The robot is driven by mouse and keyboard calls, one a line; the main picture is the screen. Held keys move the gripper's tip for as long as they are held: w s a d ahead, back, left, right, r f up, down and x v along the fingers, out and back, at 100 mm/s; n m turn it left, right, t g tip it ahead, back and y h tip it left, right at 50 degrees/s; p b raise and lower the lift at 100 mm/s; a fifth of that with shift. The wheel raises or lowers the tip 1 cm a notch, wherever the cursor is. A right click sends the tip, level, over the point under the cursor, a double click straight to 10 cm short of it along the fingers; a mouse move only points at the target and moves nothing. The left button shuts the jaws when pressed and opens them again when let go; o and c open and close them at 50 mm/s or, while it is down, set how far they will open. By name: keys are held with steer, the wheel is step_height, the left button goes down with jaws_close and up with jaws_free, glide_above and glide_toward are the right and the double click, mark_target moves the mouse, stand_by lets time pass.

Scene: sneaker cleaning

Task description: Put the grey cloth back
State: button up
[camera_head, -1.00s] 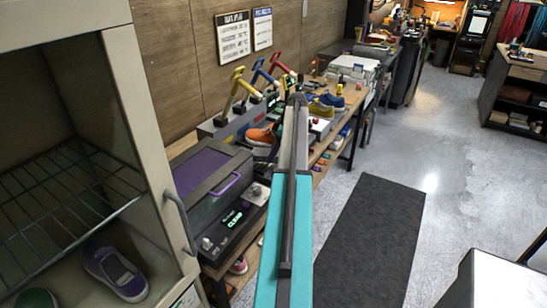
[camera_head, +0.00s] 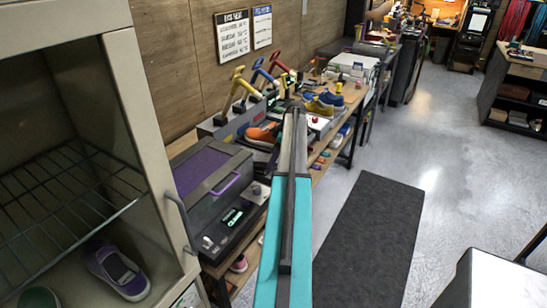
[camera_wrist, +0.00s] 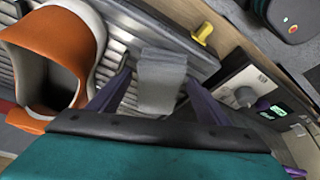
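The grey cloth (camera_wrist: 162,80) is a small folded pad between the two purple fingers of my gripper (camera_wrist: 158,78) in the wrist view. The fingers stand on either side of it, their tips at its edges, and appear shut on it. Below it is a ridged grey metal surface (camera_wrist: 203,62); whether the cloth touches it, I cannot tell. An orange shoe (camera_wrist: 68,42) with a pale rim is left of the cloth. The same shoe (camera_head: 261,135) shows in the head view, left of my arm. My gripper and the cloth are hidden there behind my arm.
A yellow knob (camera_wrist: 203,33) is right of the cloth in the wrist view. In the head view, coloured levers (camera_head: 241,92), a dark purple-lidded machine (camera_head: 215,185) and blue and yellow shoes (camera_head: 325,104) crowd the wooden bench. An open cabinet (camera_head: 150,140) is at left. Floor is clear around the dark mat (camera_head: 372,235).

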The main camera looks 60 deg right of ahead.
steer(key=shift+r, duration=0.2)
steer(key=b+v, duration=0.4)
steer(key=v, duration=0.8)
steer(key=shift+s, duration=0.1)
steer(key=shift+f, duration=0.1)
stand_by(0.9)
